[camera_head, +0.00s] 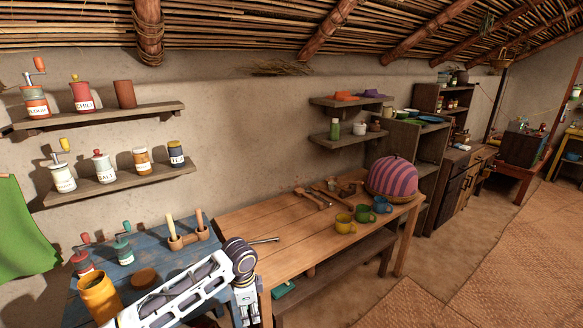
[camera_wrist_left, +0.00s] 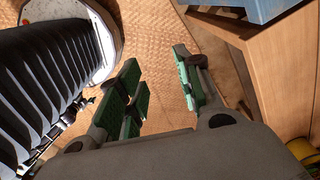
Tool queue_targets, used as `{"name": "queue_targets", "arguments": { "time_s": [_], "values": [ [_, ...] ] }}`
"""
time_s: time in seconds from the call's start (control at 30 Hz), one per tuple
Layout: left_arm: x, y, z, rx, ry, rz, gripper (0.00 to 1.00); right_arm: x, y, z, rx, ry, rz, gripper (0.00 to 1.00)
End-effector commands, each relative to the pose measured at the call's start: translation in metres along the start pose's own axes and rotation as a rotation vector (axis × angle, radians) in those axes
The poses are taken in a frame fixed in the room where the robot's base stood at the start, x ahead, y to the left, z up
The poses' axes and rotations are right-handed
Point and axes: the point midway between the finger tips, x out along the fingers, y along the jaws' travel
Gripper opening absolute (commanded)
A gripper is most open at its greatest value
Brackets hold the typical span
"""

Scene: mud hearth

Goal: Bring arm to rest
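My left arm reaches in from the bottom of the head view, with the left gripper (camera_head: 246,306) hanging down by the near end of the wooden table, beside the blue table. In the left wrist view the left gripper (camera_wrist_left: 160,72) shows its two green-padded fingers spread apart. Only woven floor matting shows between them, so it is open and empty. Its fingertips are cut off or hard to see in the head view. My right arm and right gripper are in neither view.
The blue table (camera_head: 72,312) holds grinders and a yellow jar (camera_head: 99,297). The wooden table (camera_head: 262,226) bears cups, wooden tools and a striped dome cover (camera_head: 392,177). A wooden side (camera_wrist_left: 284,85) stands right of the fingers. Open floor (camera_head: 480,265) lies to the right.

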Motion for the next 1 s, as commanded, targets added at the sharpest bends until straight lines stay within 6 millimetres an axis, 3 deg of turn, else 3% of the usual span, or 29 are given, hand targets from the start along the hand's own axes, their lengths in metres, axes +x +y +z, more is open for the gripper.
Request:
{"name": "queue_targets", "arguments": {
  "time_s": [0.27, 0.47, 0.77, 1.0],
  "values": [
    [0.030, -0.010, -0.002, -0.085, 0.043, -0.008, 0.35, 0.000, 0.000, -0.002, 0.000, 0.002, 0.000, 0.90],
    [0.067, -0.020, 0.000, -0.188, 0.090, -0.021, 0.35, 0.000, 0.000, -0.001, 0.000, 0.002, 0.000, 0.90],
    [0.160, -0.029, 0.022, -0.419, 0.161, -0.054, 0.35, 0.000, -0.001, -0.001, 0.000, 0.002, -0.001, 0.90],
    [0.241, -0.014, 0.055, -0.591, 0.184, -0.081, 0.35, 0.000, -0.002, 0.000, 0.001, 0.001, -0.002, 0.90]
  ]
}}
